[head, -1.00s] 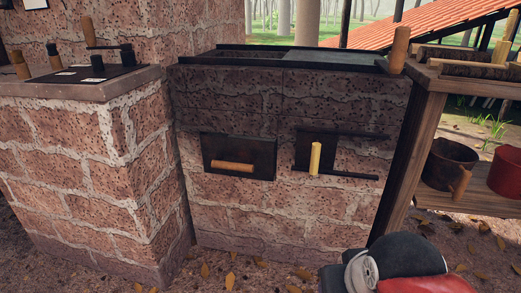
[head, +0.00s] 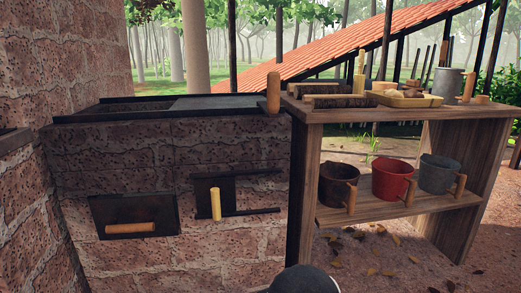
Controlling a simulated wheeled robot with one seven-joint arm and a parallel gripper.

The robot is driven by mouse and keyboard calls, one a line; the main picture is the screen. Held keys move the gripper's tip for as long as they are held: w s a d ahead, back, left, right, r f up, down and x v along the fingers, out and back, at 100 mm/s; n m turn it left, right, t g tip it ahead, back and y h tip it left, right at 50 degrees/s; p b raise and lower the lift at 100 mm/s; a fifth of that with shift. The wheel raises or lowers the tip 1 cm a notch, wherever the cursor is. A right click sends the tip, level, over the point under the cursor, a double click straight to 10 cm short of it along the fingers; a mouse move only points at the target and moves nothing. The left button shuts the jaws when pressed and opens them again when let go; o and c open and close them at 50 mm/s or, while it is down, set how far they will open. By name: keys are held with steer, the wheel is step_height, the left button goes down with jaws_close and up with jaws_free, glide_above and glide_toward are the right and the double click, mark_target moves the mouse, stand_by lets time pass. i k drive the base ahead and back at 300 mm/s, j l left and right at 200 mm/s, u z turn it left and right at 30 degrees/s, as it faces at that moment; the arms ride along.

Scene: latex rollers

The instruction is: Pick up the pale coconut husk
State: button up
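I cannot make out the pale coconut husk for certain. A shallow yellowish tray (head: 408,101) on top of the wooden table (head: 440,113) holds small pale lumps (head: 393,93), too small to identify. Dark bark-covered pieces (head: 340,101) with pale ends lie to the left of the tray. Only a dark rounded part of my own arm shows at the bottom edge. My gripper is not in view.
A brick stove (head: 170,155) with two iron doors stands at the left. A dark pot (head: 338,184), a red pot (head: 392,179) and a grey pot (head: 440,174) stand on the table's lower shelf (head: 420,206). Bare leaf-strewn ground lies below.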

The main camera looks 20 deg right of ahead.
mark_target(392, 93)
steer(key=k+z, duration=0.15)
steer(key=z, duration=1.3)
